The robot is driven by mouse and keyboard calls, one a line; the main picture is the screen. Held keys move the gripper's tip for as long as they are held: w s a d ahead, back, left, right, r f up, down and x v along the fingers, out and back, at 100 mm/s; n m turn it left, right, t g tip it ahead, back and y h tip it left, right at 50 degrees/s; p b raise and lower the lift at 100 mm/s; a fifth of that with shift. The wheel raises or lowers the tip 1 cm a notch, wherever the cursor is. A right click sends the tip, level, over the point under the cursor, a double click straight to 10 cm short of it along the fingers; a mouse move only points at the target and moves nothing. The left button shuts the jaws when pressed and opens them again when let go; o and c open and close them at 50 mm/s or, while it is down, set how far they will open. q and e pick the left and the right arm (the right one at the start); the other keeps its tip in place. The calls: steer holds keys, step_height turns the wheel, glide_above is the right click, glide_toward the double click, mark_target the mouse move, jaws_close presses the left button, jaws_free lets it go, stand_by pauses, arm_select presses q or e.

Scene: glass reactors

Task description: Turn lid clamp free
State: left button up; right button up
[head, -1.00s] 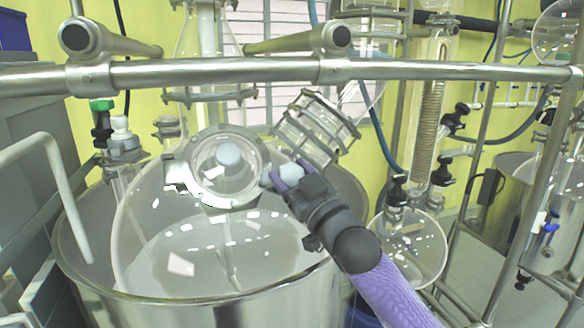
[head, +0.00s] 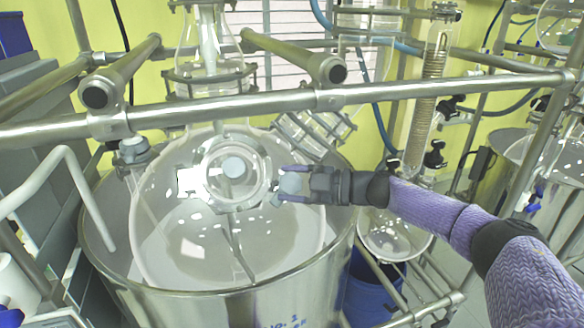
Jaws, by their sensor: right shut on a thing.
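A round clear lid with a metal clamp ring (head: 213,182) sits on the front of the large glass reactor vessel (head: 165,240). A pale, rounded clamp knob (head: 291,184) is at the right side of the ring. My right gripper (head: 284,184) comes in from the right, level, with its purple fingers shut around the knob, one above and one below. The knob's attachment to the ring is partly hidden by the fingers. My left gripper is not in view.
A horizontal metal rail (head: 230,108) crosses in front, above the lid. The vessel sits in a steel tub (head: 190,305). A bent grey pipe handle (head: 82,190) is at the left. A blue bin (head: 372,285) stands on the floor right of the tub.

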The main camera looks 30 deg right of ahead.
steer(key=shift+r+n+g, duration=0.2)
steer(key=shift+n+g, duration=0.5)
steer(key=shift+n, duration=0.1)
steer(key=shift+f+n+g+p, duration=0.1)
steer(key=shift+n+g+p, duration=0.3)
steer(key=shift+n+g, duration=0.85)
steer(key=o, duration=1.3)
steer(key=shift+a, duration=0.1)
steer(key=shift+c, duration=0.2)
steer(key=shift+s+d, duration=0.15)
steer(key=shift+d, duration=0.25)
steer(key=b+v, duration=0.3)
steer(key=v, duration=0.6)
steer(key=shift+r, duration=0.2)
